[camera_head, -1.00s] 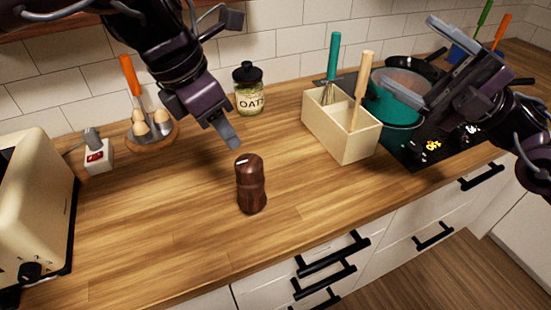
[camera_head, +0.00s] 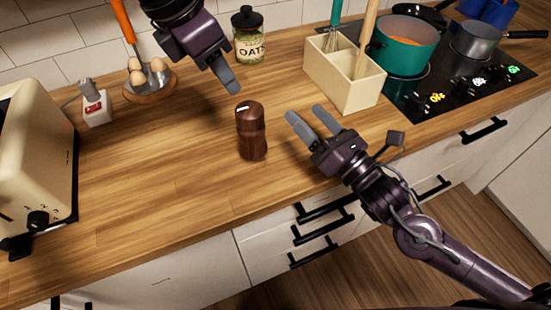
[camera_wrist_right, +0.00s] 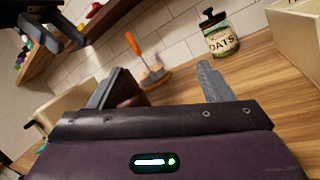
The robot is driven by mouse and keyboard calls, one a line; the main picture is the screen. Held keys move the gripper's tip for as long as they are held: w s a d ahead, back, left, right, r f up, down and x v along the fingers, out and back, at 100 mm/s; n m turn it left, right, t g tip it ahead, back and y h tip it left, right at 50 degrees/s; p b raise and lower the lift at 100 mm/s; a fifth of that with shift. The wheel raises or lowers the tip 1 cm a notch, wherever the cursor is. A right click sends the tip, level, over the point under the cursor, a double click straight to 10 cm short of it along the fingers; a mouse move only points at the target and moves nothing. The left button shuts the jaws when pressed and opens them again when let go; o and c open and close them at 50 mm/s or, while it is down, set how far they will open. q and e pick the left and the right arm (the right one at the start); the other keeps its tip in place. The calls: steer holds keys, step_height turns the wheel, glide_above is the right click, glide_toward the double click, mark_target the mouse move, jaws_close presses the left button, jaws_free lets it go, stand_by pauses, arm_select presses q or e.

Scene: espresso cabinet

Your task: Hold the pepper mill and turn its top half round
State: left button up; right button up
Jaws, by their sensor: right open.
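The pepper mill (camera_head: 252,132) is dark brown wood with a small white mark on top. It stands upright on the wooden counter. My left gripper (camera_head: 230,86) is above and behind the mill, pointing down, apart from it; its fingers overlap in the head view, so its opening is unclear. My right gripper (camera_head: 312,122) is right of the mill, open and empty, with its fingers pointing toward it. In the right wrist view, the open fingers (camera_wrist_right: 160,88) show, and a dark brown part of the mill (camera_wrist_right: 130,91) shows by the left finger, mostly hidden.
A cream utensil box (camera_head: 345,82) and a stove with a teal pot (camera_head: 402,50) are at right. An oats jar (camera_head: 249,40) and an egg holder (camera_head: 150,88) stand behind. A toaster (camera_head: 40,150) is at left. The counter left of the mill is clear.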

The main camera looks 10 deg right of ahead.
mark_target(260, 147)
steer(key=s+a+f+n, duration=0.1)
steer(key=a+f, duration=0.1)
steer(key=s+a+f+n+g+h, duration=0.1)
steer(key=s+a+f+n, duration=0.1)
steer(key=s+a+f+n+g, duration=0.1)
steer(key=a+f+n, duration=0.1)
steer(key=a, duration=0.1)
steer(key=shift+s+a+h, duration=0.1)
steer(key=shift+s+h, duration=0.05)
steer(key=shift+h, duration=0.25)
steer(key=shift+x, duration=3.8)
steer(key=shift+a+f, duration=0.1)
